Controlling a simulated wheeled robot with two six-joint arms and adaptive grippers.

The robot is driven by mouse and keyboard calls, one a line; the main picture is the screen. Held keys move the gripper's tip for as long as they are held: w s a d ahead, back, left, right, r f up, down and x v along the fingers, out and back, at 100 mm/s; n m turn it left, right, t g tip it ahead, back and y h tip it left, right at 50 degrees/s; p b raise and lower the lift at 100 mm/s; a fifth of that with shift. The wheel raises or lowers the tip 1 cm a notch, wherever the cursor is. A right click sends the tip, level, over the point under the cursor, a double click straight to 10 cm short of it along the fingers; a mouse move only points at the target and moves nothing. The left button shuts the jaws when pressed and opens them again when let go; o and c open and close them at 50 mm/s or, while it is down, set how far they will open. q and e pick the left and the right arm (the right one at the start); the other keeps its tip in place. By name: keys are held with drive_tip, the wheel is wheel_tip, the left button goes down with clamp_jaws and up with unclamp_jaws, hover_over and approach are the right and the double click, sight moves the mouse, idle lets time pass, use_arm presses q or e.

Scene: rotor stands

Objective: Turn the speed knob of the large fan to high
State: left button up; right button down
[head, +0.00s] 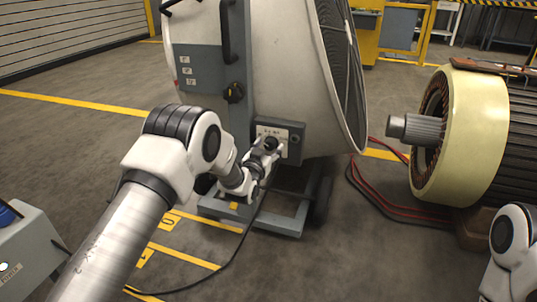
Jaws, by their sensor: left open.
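The large fan (278,75) is a big off-white drum with a dark grille on its right side, standing on a grey wheeled frame. A small control panel (293,151) with a light label plate sits low on its side. The black speed knob (271,143) is on that plate. My left gripper (267,153) is open with its fingertips at the knob, partly covering it. I cannot tell whether the fingers touch it. The knob's pointer setting is too small to read. My right arm shows only at the lower right edge; its gripper is out of view.
A large cream rotor housing (455,135) with a steel shaft stands at the right. Red and black cables (375,190) lie on the floor between. A grey box (22,250) stands at the lower left.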

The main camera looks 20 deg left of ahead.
use_arm(q)
drive_tip(key=shift+w, duration=0.15)
drive_tip(key=c, duration=1.1)
drive_tip(key=shift+c, duration=0.2)
